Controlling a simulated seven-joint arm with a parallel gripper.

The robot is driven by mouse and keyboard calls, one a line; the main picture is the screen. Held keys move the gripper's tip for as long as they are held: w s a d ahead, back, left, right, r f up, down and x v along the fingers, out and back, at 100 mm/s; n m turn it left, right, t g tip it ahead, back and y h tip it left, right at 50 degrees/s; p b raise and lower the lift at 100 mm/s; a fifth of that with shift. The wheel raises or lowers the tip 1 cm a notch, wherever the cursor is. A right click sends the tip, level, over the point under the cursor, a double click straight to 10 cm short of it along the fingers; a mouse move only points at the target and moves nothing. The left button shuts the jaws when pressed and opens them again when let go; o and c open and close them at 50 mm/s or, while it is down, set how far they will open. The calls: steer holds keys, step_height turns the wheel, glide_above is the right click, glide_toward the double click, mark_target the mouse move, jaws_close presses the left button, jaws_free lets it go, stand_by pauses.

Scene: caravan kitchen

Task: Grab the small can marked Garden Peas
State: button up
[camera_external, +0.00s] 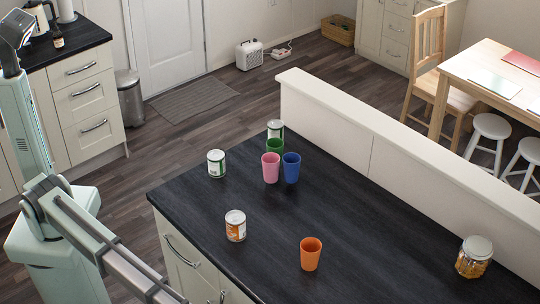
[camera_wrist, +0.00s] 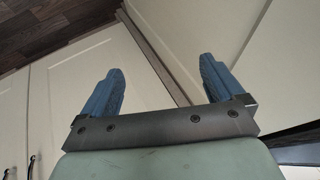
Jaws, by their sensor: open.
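Three small cans stand upright on the dark counter (camera_external: 320,215) in the external view. One can with a green and white label (camera_external: 216,164) is near the left edge. A second can with a green and white label (camera_external: 275,129) is at the back, partly hidden by the cups. A can with an orange and white label (camera_external: 235,226) is closer to the front. The lettering is too small to read, so I cannot tell which is Garden Peas. My gripper (camera_wrist: 160,68) is open and empty in the wrist view, facing cream cabinet doors; no can shows there.
A pink cup (camera_external: 271,168), a blue cup (camera_external: 291,168) and a green cup (camera_external: 275,146) cluster near the back can. An orange cup (camera_external: 311,254) stands at the front, a jar (camera_external: 474,257) at the right. A low white wall (camera_external: 400,150) borders the counter's far side.

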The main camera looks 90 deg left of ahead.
steer(key=w+d+r+t, duration=0.1)
steer(key=w+d+r, duration=0.15)
steer(key=r, duration=0.75)
steer(key=w+d+r+t, duration=0.2)
steer(key=d+r, duration=0.2)
steer(key=r, duration=0.7)
steer(key=w+a+r+n, duration=0.35)
steer(key=a+r, duration=0.25)
steer(key=a, duration=0.3)
steer(key=w+a+r+n+g+y, duration=0.1)
steer(key=w+a+n, duration=0.15)
steer(key=a, duration=0.85)
steer(key=w+a+r+n+g+y, duration=0.1)
steer(key=w+a+y, duration=0.15)
steer(key=a, duration=0.75)
steer(key=n+g, duration=0.5)
steer(key=n, duration=0.8)
glide_toward(273, 126)
steer(key=x, duration=0.8)
steer(key=shift+d, duration=0.1)
steer(key=shift+a+x, duration=0.2)
steer(key=shift+x, duration=1.15)
steer(key=shift+a+x, duration=0.2)
steer(key=shift+x, duration=1.2)
steer(key=shift+r, duration=0.2)
steer(key=c, duration=1.2)
